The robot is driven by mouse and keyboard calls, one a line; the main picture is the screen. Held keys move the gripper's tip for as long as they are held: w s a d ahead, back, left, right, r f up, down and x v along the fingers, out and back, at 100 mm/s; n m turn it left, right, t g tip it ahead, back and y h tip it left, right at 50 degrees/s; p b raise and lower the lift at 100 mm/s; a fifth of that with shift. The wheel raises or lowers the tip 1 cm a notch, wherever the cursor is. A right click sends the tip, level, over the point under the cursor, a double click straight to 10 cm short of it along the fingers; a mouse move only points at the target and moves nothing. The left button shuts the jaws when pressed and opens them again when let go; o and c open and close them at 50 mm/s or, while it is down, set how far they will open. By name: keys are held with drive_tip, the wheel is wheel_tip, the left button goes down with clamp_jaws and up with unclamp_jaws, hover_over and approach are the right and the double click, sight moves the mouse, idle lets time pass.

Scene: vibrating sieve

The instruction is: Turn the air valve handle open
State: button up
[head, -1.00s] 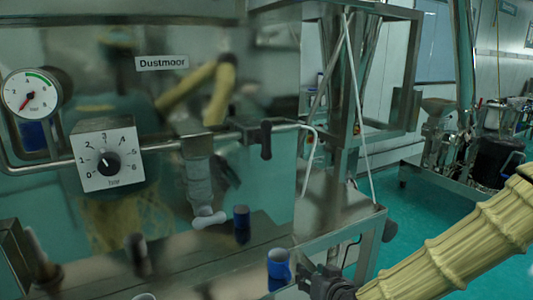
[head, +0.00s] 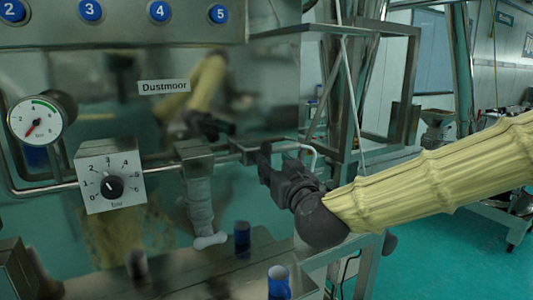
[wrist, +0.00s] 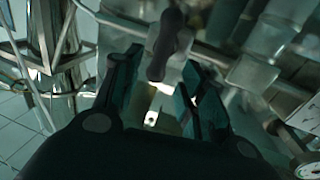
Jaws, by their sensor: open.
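The air valve handle is a dark lever on the steel pipe (head: 160,168), on the right side of the machine front. In the head view the top of the handle (head: 266,148) shows beside my gripper (head: 268,174), which hides its lower part. In the wrist view the dark handle (wrist: 170,32) comes down from the pipe, and its lower end lies between the fingertips of my gripper (wrist: 160,68). The two fingers are apart, one on each side of the handle's end, with a visible gap. I cannot tell how deep the handle sits between them.
A round pressure gauge (head: 36,120) with a red needle and a square white knob dial (head: 111,176) sit left on the pipe. Blue numbered buttons (head: 89,11) line the top. Open floor (head: 450,240) lies right.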

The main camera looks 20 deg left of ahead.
sight(268, 158)
drive_tip(key=shift+p+x, duration=1.45)
drive_tip(key=shift+x, duration=2.1)
clamp_jaws()
